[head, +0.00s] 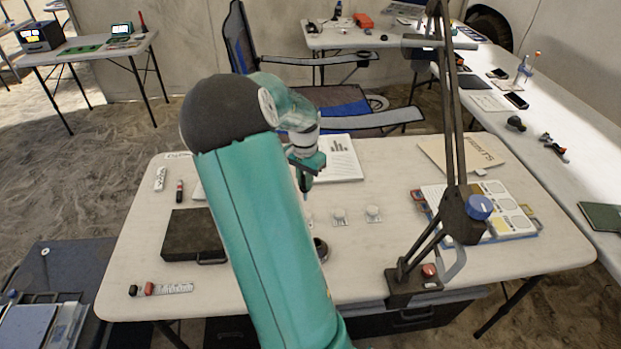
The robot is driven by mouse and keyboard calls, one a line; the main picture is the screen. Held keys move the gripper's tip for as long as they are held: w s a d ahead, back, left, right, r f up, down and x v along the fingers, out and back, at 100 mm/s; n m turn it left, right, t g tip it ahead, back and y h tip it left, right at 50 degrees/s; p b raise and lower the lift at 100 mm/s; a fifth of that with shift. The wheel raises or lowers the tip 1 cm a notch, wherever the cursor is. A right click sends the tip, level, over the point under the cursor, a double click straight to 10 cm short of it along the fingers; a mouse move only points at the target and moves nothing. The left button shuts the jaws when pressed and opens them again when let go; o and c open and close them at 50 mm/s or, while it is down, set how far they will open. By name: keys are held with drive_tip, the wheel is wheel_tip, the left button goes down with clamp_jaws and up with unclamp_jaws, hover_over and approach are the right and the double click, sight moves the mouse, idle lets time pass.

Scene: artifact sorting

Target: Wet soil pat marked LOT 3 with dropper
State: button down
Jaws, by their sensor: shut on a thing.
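My gripper (304,182) is over the middle of the white table, in front of the open booklet. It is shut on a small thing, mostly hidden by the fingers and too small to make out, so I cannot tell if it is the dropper. Small pale round dishes stand in a row on the table: one in the middle (338,216), one on the right (373,213), and one partly covered by my arm (308,218). Their markings are too small to read, so I cannot tell which is LOT 3. The gripper is above and behind this row, apart from it.
A black case (192,236) lies on the left of the table. A dark round object (320,250) is beside my arm.

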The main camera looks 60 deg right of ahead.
sight(304, 187)
drive_tip(key=shift+w+d+f, duration=0.2)
drive_tip(key=shift+f, duration=0.1)
drive_tip(key=shift+s+a+f, duration=0.1)
drive_tip(key=shift+a+f, duration=0.2)
drive_tip(key=shift+f, duration=0.1)
drive_tip(key=shift+d+f, duration=0.1)
drive_tip(key=shift+f, duration=2.35)
drive_tip(key=shift+r, duration=0.1)
wheel_tip(304, 187, up, 7)
drive_tip(key=shift+f, duration=0.2)
drive_tip(key=shift+r, duration=0.15)
